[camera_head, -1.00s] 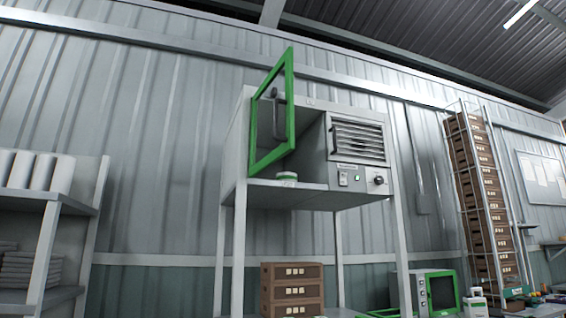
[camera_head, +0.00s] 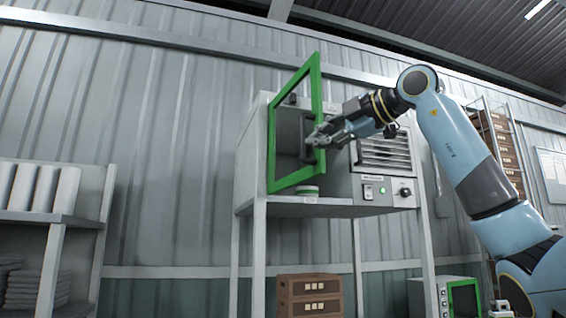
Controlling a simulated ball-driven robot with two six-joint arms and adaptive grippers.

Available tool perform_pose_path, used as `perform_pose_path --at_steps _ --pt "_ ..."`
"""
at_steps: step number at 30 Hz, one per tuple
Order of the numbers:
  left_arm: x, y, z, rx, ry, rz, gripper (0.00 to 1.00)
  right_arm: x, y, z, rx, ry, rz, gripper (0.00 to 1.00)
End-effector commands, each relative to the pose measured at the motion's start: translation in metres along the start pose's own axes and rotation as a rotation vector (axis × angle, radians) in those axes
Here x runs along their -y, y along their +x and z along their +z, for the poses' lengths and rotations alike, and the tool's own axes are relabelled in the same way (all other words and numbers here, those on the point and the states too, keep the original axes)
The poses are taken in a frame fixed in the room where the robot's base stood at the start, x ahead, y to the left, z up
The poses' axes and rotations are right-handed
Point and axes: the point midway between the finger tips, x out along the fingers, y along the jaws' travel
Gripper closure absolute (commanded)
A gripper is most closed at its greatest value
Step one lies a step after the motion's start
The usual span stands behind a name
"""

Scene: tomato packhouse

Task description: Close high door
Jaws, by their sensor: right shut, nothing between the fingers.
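The high door is a green-framed glass door (camera_head: 271,150) on a grey cabinet (camera_head: 246,165) that stands on a tall frame. It is swung open toward me, with a dark vertical handle (camera_head: 305,138) showing. My right gripper (camera_head: 314,136) is shut and empty. It is in front of the opening, its tips at or very close to the handle; I cannot tell whether they touch. My left gripper is not in view.
A small green and white round container (camera_head: 307,191) sits at the cabinet's front ledge. Vents and a control panel (camera_head: 388,190) are on the right. Below are brown crates (camera_head: 310,297) and another green-framed unit (camera_head: 443,297). A shelf (camera_head: 85,219) stands at left.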

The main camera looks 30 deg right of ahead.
Motion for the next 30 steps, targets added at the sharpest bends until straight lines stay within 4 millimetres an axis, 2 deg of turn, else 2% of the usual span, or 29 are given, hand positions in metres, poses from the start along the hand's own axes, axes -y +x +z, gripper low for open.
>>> perform_pose_path --at_steps 1,3,6,8,14,24,27,30 --pt "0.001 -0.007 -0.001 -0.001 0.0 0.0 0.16 -0.034 -0.021 -0.001 0.016 -0.027 0.054 1.0" --pt "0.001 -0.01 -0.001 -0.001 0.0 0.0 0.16 -0.062 -0.04 0.001 0.03 -0.042 0.102 1.0" --pt "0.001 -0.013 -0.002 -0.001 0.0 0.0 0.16 -0.081 -0.053 -0.001 0.035 -0.052 0.139 1.0" --pt "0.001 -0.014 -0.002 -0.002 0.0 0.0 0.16 -0.085 -0.052 -0.002 0.033 -0.053 0.147 1.0" --pt "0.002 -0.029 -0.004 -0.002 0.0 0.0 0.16 -0.09 -0.025 -0.002 0.027 -0.049 0.144 1.0" --pt "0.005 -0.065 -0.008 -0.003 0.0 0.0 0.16 -0.101 0.046 -0.001 0.027 -0.048 0.143 1.0" --pt "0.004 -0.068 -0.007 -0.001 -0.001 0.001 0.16 -0.099 0.038 0.019 0.038 -0.055 0.142 1.0" --pt "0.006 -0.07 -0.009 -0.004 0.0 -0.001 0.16 -0.098 0.034 0.029 0.034 -0.054 0.143 1.0"
